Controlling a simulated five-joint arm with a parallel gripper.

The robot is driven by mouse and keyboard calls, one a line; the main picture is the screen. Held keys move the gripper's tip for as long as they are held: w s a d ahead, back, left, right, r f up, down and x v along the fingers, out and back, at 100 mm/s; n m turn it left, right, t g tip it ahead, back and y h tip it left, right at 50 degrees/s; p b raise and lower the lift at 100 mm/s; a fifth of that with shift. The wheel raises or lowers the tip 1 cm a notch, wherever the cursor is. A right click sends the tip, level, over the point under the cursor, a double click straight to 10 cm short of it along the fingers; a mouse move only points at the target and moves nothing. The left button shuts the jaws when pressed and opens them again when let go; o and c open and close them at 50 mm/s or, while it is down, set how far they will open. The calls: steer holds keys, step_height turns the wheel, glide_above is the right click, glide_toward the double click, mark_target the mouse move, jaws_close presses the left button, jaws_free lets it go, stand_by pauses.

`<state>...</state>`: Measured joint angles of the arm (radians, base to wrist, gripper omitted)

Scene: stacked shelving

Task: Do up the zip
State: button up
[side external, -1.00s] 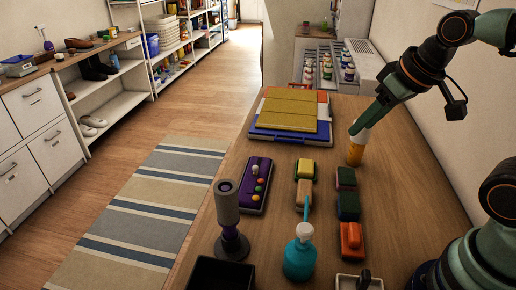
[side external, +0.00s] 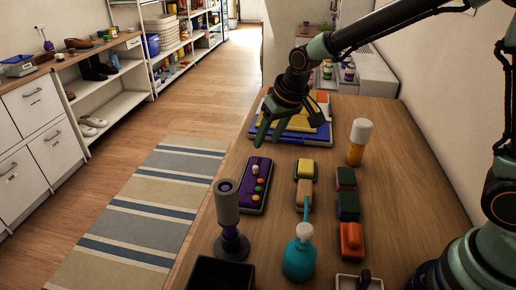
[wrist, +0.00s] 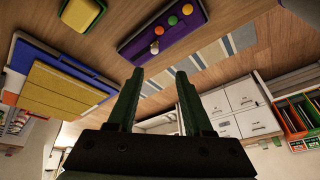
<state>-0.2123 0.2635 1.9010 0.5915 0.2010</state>
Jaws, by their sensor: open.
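I cannot make out a zip in either view. My gripper (side external: 268,138) is open and empty, with its two green fingers apart in the wrist view (wrist: 160,76). In the side view it hangs over the near left side of a flat blue, yellow and white stack (side external: 308,138), partly hiding it. The stack also shows at the left of the wrist view (wrist: 62,88). A purple box with coloured buttons (side external: 253,195) lies nearer the camera, and shows at the top of the wrist view (wrist: 190,12).
An orange bottle with a white cap (side external: 358,145) stands at the right. A yellow-ended toy (side external: 305,170), a row of coloured blocks (side external: 348,205), a teal bottle (side external: 299,258) and a grey stand (side external: 228,205) occupy the near table. Clear wood lies along the right edge.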

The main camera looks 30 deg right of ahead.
mark_target(256, 167)
steer(key=x, duration=0.8)
steer(key=d+x, duration=0.1)
steer(key=x, duration=0.3)
steer(key=shift+w+f, duration=0.1)
jaws_close()
stand_by(0.6)
stand_by(0.7)
